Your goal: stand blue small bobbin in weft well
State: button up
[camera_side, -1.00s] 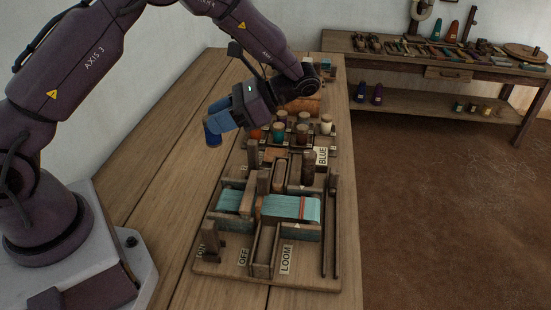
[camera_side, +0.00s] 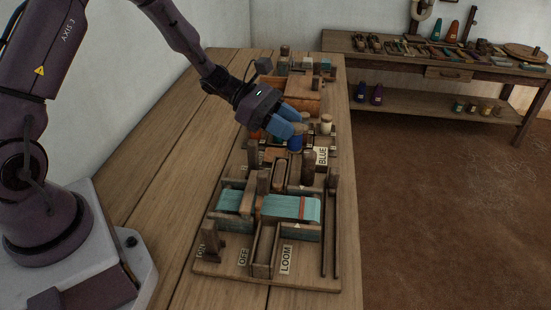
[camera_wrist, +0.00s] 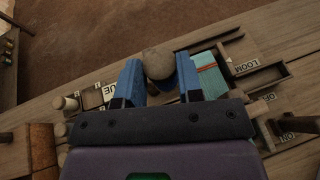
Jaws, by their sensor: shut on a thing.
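My gripper (camera_side: 288,124) has blue fingers and is shut on the blue small bobbin (camera_side: 295,144). In the side view the bobbin's blue lower part shows below the fingers, over the loom board near the BLUE label (camera_side: 321,156). In the wrist view the bobbin's round grey-brown end (camera_wrist: 158,62) sits between the two fingers (camera_wrist: 158,78). The bobbin looks roughly upright, and I cannot tell whether its base touches anything. I cannot make out the weft well for sure; the gripper and bobbin cover part of the board there.
A dark brown post (camera_side: 308,167) stands close to the bobbin's right. A pale-topped bobbin (camera_side: 326,124) stands behind it. The loom with teal cloth (camera_side: 290,207) lies nearer the camera, and an orange-brown box (camera_side: 290,92) farther back. The table's left side is clear.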

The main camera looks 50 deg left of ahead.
jog(key=w+a+f+n+t+y, duration=0.2)
jog(key=a+n, duration=0.1)
jog(key=a, duration=0.3)
jog(key=w+a+f+n+t+y, duration=0.1)
jog(key=w+a+n+t+y, duration=0.15)
jog(key=a, duration=0.35)
jog(key=shift+n+y, duration=0.25)
jog(key=shift+s+d+f, duration=0.1)
jog(key=shift+s+f, duration=0.05)
jog(key=shift+f, duration=4.9)
jog(key=shift+f, duration=0.15)
jog(key=o, duration=0.9)
